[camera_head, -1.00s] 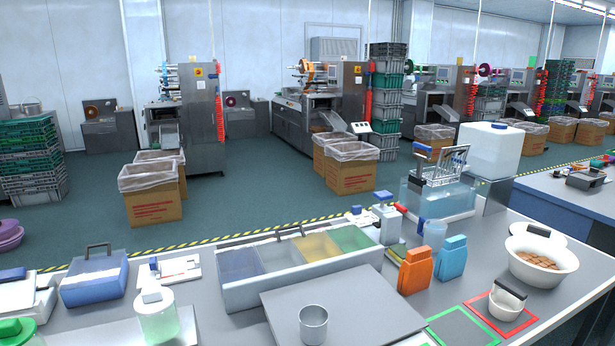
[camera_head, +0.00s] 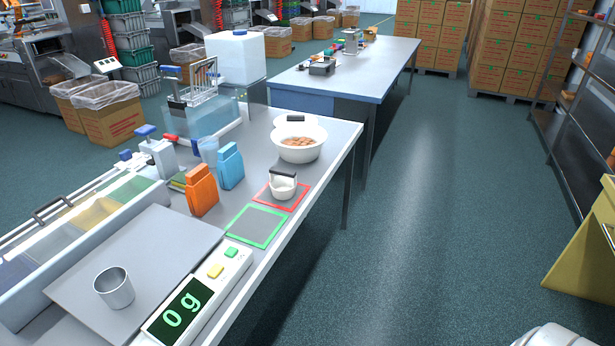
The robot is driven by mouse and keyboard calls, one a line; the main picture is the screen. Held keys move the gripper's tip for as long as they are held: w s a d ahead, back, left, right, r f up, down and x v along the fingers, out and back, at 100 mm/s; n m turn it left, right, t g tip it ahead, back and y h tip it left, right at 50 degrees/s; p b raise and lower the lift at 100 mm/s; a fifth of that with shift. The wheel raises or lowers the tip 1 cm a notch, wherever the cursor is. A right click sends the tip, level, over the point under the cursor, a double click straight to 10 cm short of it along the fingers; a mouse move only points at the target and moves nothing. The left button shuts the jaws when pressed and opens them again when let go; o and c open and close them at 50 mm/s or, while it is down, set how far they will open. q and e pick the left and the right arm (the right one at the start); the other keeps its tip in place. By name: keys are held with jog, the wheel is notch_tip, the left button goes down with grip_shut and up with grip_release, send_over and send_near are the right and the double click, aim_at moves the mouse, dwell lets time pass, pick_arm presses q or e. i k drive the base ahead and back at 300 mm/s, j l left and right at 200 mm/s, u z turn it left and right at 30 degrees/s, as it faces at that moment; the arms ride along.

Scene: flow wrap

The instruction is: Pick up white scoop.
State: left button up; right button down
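The white scoop (camera_head: 283,184) is a small white cup with a dark handle across its top. It stands in the red square outline (camera_head: 266,196) near the right edge of the workbench. A white bowl (camera_head: 299,150) with brown pieces in it stands just behind the scoop. Neither of my grippers shows in the view.
A green square outline (camera_head: 256,227), a scale reading 0 g (camera_head: 183,312) and a metal cup (camera_head: 114,288) are in front. Orange (camera_head: 202,189) and blue (camera_head: 230,166) pouches stand left of the scoop. Open floor (camera_head: 430,220) lies right of the bench.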

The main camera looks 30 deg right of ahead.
aim_at(283, 186)
jog(key=z, duration=0.85)
jog(key=i+l+u, duration=0.1)
jog(key=i+l, duration=0.15)
jog(key=i+l+u, duration=0.15)
jog(key=l, duration=0.25)
jog(key=i+l+u, duration=0.1)
jog(key=i+l, duration=0.15)
jog(key=l, duration=0.1)
